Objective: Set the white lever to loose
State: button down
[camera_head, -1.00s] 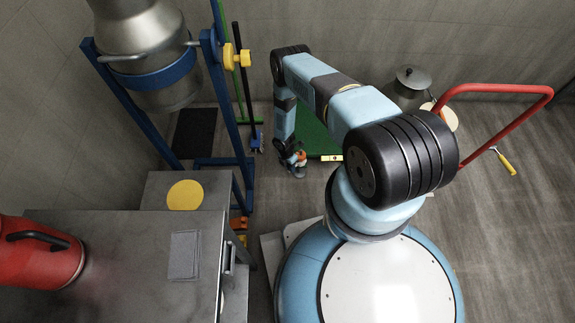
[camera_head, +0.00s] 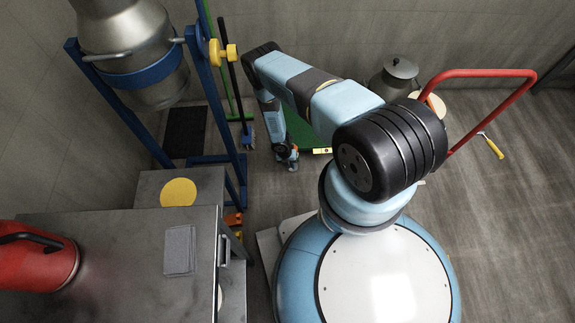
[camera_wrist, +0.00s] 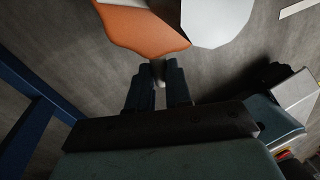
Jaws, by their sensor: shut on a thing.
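My gripper (camera_wrist: 159,82) shows in the wrist view, its two dark fingers close together. It is shut on a small pale piece (camera_wrist: 158,70) at the edge of a rounded orange part (camera_wrist: 140,30). I cannot tell for sure whether this piece is the white lever. A larger white part (camera_wrist: 215,22) with a rounded end lies beside the orange part, to its right. Any loose marking is not readable.
A steel tank (camera_head: 130,45) hangs in a blue frame (camera_head: 215,110) at left, with a yellow knob (camera_head: 222,52). A metal bench (camera_head: 120,250) stands at lower left. A red rail (camera_head: 490,72) is at right. The right floor is mostly clear.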

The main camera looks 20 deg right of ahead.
jog(key=shift+w, duration=0.25)
jog(key=c, duration=1.4)
grip_release()
jog(key=o, duration=0.3)
jog(key=shift+s, duration=0.1)
jog(key=shift+o, duration=0.2)
